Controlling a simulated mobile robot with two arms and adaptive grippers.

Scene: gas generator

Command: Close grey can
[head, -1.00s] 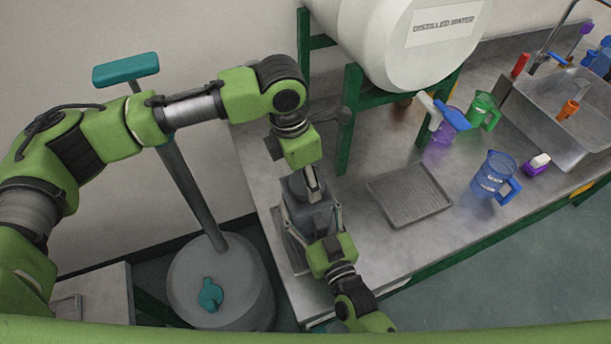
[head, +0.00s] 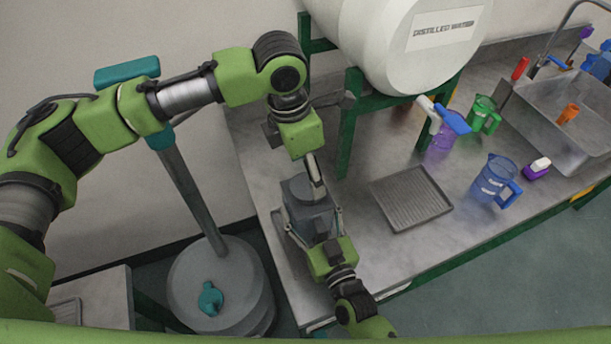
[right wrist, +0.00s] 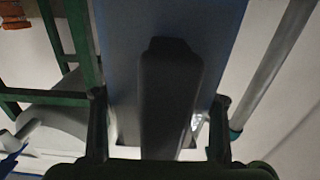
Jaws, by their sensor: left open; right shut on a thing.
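The grey can (head: 300,217) is at the left end of the metal bench, partly hidden by my grippers. My left gripper (head: 317,184) points down over the top of the can, with its fingers open. I cannot tell whether a fingertip touches the can, and no cap can be made out clearly. My right gripper (head: 326,238) is at the near side of the can, shut on it. In the right wrist view, a dark handle-like part of the can (right wrist: 170,95) stands between the fingers, with a blue-grey surface behind it.
A grey ribbed tray (head: 410,198) lies right of the can. A white distilled water tank (head: 385,50) on a green stand overhangs the bench behind. A blue jug (head: 490,178) and a sink (head: 545,110) are further right. A grey drum (head: 240,285) stands on the floor left.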

